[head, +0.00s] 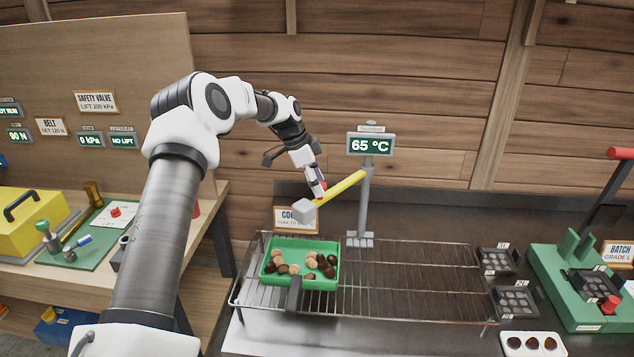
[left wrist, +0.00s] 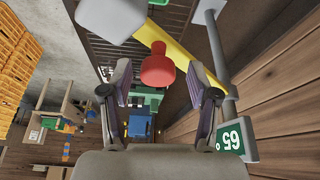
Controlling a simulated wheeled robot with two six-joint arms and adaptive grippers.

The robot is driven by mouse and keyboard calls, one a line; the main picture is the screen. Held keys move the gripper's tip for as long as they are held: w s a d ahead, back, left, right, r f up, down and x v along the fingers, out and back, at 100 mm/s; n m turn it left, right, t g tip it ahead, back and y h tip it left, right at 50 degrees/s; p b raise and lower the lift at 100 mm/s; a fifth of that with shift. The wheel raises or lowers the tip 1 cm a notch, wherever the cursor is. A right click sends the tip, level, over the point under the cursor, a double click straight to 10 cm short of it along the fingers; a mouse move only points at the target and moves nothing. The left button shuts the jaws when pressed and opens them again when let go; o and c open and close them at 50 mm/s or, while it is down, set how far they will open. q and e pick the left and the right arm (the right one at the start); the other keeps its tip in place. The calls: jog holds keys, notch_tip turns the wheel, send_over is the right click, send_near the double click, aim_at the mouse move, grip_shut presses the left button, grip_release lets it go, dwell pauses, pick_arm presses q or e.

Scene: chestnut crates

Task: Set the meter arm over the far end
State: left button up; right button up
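The yellow meter arm (head: 345,186) reaches left and toward me from a grey post (head: 364,215) behind the rack. A grey block (head: 303,210) is on its free end, left of the post. A display (head: 370,144) on the post reads 65 °C. A red knob (left wrist: 157,66) stands on the yellow bar near the block. My left gripper (head: 318,190) is at the knob. In the left wrist view, its fingers (left wrist: 160,84) are spread apart, with the knob between or just beyond the tips; contact cannot be told. My right gripper is not in view.
A green pan (head: 334,284) of chestnuts is on the left part of the wire rack (head: 400,258); the rack's right part is bare. Small dark trays (head: 494,260), a green machine (head: 560,300) and a white tray (head: 532,335) are at right. A sign (head: 283,224) stands behind the pan.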

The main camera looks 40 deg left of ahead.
pick_arm(q)
jog(key=shift+w, duration=0.1)
jog(key=v, duration=1.2)
jog(key=shift+f, duration=0.1)
